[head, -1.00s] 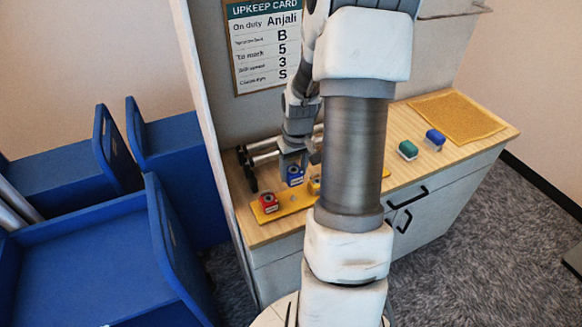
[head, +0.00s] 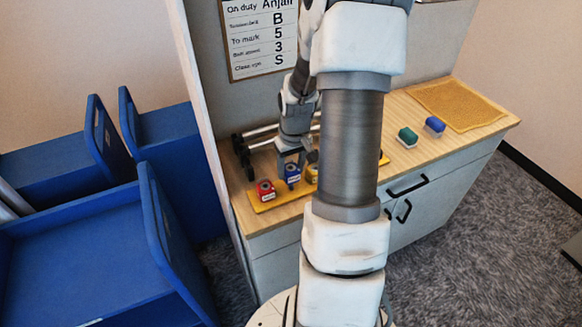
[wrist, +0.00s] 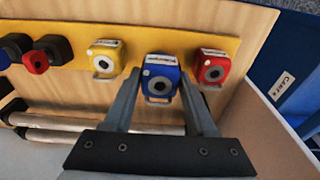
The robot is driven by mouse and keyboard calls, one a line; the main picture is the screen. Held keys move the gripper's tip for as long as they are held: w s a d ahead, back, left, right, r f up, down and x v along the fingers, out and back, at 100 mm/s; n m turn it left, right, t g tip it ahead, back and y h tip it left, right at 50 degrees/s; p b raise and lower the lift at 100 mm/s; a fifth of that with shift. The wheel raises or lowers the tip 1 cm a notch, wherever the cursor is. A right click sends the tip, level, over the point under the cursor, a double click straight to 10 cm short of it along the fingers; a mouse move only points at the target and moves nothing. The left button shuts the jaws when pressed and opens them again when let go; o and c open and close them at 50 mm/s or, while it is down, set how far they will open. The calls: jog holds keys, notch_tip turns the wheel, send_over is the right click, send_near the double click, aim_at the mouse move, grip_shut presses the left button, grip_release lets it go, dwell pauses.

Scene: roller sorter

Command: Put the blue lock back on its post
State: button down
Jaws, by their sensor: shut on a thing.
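The blue lock (wrist: 158,84) is between the two fingers of my gripper (wrist: 160,78), which is shut on it. In the head view the blue lock (head: 292,181) is at the yellow board (head: 283,199), between a red lock (head: 265,189) and a yellow lock (head: 311,174). The wrist view shows the red lock (wrist: 211,68) to its right and the yellow lock (wrist: 105,58) to its left. The blue lock hides its post, so I cannot tell whether it is fully seated. My gripper (head: 291,166) is above the board in the head view.
Metal rollers (head: 262,140) lie behind the board. A green block (head: 407,137), a blue block (head: 434,126) and a yellow mat (head: 457,106) are on the counter's right. Blue bins (head: 80,270) stand at left. My arm hides the counter's middle.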

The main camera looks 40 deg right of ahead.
jog(key=shift+f, duration=0.25)
jog(key=shift+f+b, duration=1.1)
jog(key=shift+f+b, duration=0.3)
jog(key=shift+f, duration=0.15)
dwell(0.4)
jog(key=shift+c, duration=0.6)
grip_release()
notch_tip(320, 180, up, 17)
jog(key=s+p, duration=0.1)
jog(key=s, duration=0.1)
jog(key=shift+a+r+p, duration=0.2)
jog(key=shift+a+p, duration=0.1)
